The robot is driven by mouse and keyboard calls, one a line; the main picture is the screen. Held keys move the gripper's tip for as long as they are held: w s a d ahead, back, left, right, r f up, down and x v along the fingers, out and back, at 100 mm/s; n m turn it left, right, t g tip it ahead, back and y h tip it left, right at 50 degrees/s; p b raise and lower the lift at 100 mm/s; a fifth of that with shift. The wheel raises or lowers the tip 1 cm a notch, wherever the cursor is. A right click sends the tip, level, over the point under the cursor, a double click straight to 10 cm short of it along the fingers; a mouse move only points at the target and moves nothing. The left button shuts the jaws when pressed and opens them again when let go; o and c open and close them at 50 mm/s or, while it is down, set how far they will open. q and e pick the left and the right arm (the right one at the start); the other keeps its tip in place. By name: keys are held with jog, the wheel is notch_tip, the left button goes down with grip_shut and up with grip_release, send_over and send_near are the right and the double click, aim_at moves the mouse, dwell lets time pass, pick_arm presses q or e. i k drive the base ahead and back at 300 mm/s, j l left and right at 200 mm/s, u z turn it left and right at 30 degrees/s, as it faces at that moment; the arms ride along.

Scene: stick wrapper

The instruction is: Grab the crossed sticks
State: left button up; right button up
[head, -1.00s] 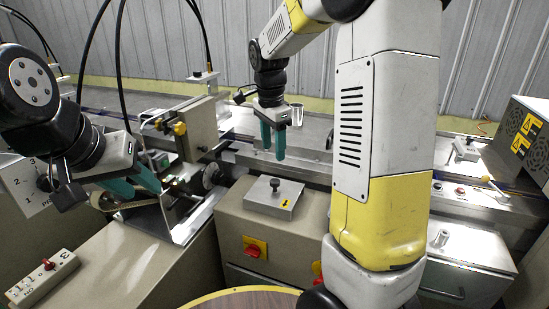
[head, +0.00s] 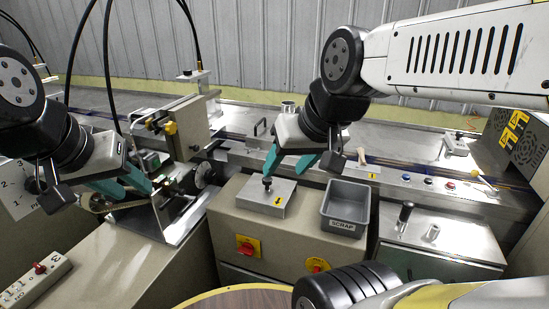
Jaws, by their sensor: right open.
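A small pale tan thing (head: 362,156), possibly the crossed sticks, shows at the conveyor's front edge, right of my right gripper. It is too small to tell whether it is sticks that cross. My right gripper (head: 283,174) has its teal fingers apart and pointing down, above and behind the metal block with a black knob. I see nothing between its fingers. My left gripper (head: 139,193) is at the left, by the wrapping machine's metal bracket, with its teal fingers apart. I see nothing held in it.
The grey bin marked SCRAP (head: 345,207) stands on the cabinet, right of the knobbed metal block (head: 266,197). Red knobs (head: 245,248) are on the cabinet front. The wrapping machine (head: 190,130) stands between my grippers. A round table edge (head: 240,291) is at the bottom.

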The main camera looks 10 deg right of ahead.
aim_at(361, 160)
jog(key=z, duration=1.3)
jog(key=i+l+u, duration=0.1)
jog(key=u, duration=0.3)
jog(key=i+l+u, duration=0.2)
jog(key=u, duration=0.2)
jog(key=i+l+u, duration=0.1)
jog(key=u, duration=0.3)
jog(key=k+l, duration=0.05)
jog(key=l, duration=0.05)
